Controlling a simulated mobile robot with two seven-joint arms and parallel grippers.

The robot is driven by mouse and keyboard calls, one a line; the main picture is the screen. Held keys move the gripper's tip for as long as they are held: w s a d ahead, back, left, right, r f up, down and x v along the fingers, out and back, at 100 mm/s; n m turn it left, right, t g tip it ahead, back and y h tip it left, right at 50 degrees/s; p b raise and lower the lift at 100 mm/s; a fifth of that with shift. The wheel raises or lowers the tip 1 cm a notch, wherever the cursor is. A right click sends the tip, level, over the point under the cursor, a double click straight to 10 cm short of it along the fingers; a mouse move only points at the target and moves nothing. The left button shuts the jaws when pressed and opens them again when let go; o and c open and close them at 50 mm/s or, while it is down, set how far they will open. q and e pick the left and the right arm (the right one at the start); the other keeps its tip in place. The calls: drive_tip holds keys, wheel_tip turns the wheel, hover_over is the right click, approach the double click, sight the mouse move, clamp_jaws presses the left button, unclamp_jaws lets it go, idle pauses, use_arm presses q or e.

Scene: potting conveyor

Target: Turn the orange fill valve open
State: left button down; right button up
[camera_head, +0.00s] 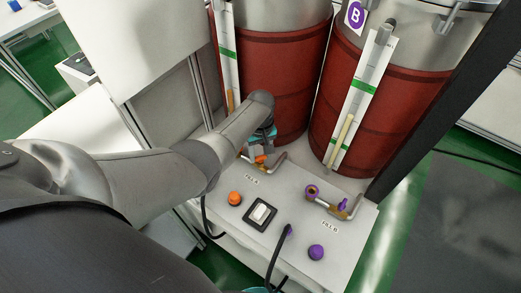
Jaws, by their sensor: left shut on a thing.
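The orange fill valve (261,159) sits on its pipe at the back of the white panel, below the left red tank. My left gripper (259,150) is at the valve, shut on it. The gripper and wrist hide much of the handle, so I cannot tell how far it is turned.
A purple valve (342,204) and pipe stand to the right. An orange knob (235,198), a white switch (262,213) and a purple knob (316,252) are on the panel (297,208). Two red tanks (285,75) stand behind.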

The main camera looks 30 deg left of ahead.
use_arm(q)
drive_tip(key=m+p, duration=0.1)
drive_tip(key=m, duration=0.4)
drive_tip(key=shift+m, duration=0.3)
drive_tip(key=m, duration=0.4)
drive_tip(key=shift+m, duration=0.4)
drive_tip(key=shift+c, duration=1.5)
unclamp_jaws()
drive_tip(key=shift+p, duration=0.3)
drive_tip(key=shift+r, duration=0.1)
